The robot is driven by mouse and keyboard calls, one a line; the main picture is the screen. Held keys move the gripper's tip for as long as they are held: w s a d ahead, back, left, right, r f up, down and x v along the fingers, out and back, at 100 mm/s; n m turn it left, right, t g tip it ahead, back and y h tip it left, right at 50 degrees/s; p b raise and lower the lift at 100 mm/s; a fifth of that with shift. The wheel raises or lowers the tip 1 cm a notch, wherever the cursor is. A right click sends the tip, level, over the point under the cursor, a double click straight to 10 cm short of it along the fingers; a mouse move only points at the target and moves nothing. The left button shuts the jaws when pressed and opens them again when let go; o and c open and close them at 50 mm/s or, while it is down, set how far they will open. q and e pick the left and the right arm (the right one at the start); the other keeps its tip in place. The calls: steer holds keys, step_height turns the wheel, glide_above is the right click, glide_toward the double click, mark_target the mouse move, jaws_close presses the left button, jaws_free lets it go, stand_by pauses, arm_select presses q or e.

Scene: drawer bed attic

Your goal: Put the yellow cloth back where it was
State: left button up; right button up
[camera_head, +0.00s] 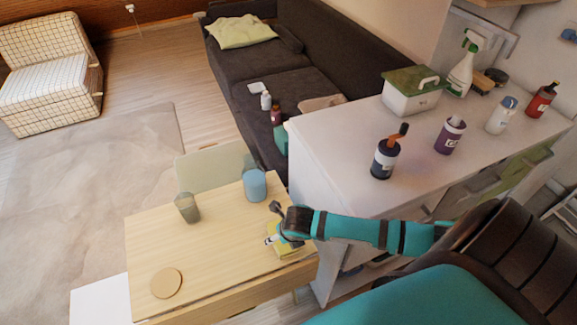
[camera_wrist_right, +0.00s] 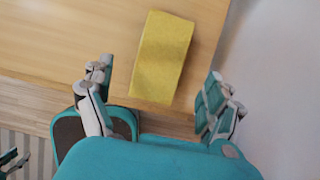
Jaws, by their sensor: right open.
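The yellow cloth (camera_wrist_right: 161,57) lies as a folded rectangle on the light wooden table (camera_head: 225,245), close to the table's right edge. In the head view the cloth (camera_head: 289,252) is partly covered by my right gripper (camera_head: 275,231). In the right wrist view my right gripper (camera_wrist_right: 153,82) is open and empty. Its fingers are apart on either side of the cloth's near end, and I cannot tell how far above it they are. A small piece of what looks like my left gripper (camera_wrist_right: 10,162) shows at the lower left edge of the wrist view; its jaws are unclear.
A white cabinet (camera_head: 330,165) with several bottles and a green-lidded box (camera_head: 412,92) stands at right. The table's middle is clear.

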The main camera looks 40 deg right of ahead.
steer(key=v, duration=0.7)
